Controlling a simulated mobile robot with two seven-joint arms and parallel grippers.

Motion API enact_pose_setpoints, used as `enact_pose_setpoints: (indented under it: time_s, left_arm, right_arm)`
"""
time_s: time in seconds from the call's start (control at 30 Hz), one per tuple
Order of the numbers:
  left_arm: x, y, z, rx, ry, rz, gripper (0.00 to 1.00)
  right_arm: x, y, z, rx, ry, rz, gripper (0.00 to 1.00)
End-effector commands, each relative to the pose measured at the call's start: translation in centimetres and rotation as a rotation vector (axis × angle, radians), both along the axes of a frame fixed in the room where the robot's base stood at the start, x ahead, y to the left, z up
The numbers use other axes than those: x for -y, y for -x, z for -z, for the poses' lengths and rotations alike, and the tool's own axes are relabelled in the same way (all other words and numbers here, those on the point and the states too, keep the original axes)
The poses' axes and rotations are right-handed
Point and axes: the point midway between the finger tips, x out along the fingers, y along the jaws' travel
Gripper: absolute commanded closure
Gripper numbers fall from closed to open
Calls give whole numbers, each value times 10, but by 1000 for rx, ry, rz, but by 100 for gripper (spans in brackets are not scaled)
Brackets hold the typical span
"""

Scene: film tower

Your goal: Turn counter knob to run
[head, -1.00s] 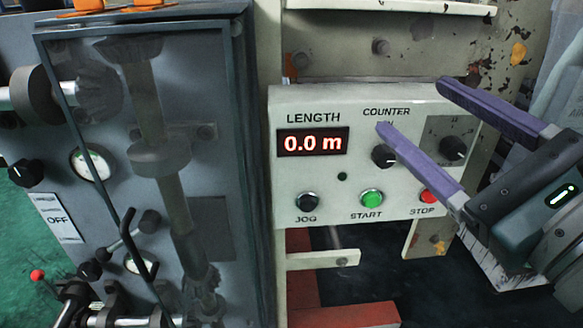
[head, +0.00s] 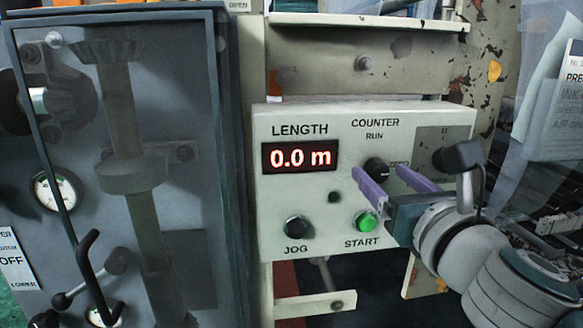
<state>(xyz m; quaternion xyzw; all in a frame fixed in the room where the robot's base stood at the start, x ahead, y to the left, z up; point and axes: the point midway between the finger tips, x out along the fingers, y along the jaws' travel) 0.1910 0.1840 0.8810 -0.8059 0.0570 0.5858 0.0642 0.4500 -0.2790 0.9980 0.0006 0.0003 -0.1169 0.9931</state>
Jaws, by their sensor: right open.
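The counter knob (head: 377,170) is a small black knob under the words COUNTER and RUN on the pale control panel (head: 280,207). A partly covered label shows at its right. My right gripper (head: 378,175) points at the panel with its two purple fingers apart. The fingertips lie to either side of the knob in the picture; whether they touch it I cannot tell. Which mark the knob points to is unclear. The LENGTH display (head: 300,157) reads 0.0 m in red. My left gripper is not in view.
Below the display is a black JOG button (head: 297,228). A lit green START button (head: 366,222) sits just under my gripper's fingers. My right gripper and wrist hide the panel's lower right. A grey machine cabinet (head: 215,150) with a glazed door stands at the left.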

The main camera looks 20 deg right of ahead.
Motion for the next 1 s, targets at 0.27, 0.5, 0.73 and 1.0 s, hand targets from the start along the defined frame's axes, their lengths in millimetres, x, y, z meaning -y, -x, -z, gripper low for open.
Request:
enact_pose_setpoints:
  time_s: [0.27,0.5,0.73,1.0]
  left_arm:
    - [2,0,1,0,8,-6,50]
    - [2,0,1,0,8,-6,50]
    - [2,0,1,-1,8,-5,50]
    - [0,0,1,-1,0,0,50]
  right_arm:
    - [3,-12,0,0,1,0,29]
    - [3,-12,0,0,1,0,39]
    - [3,-11,0,0,1,0,65]
    - [3,-11,0,0,1,-1,96]
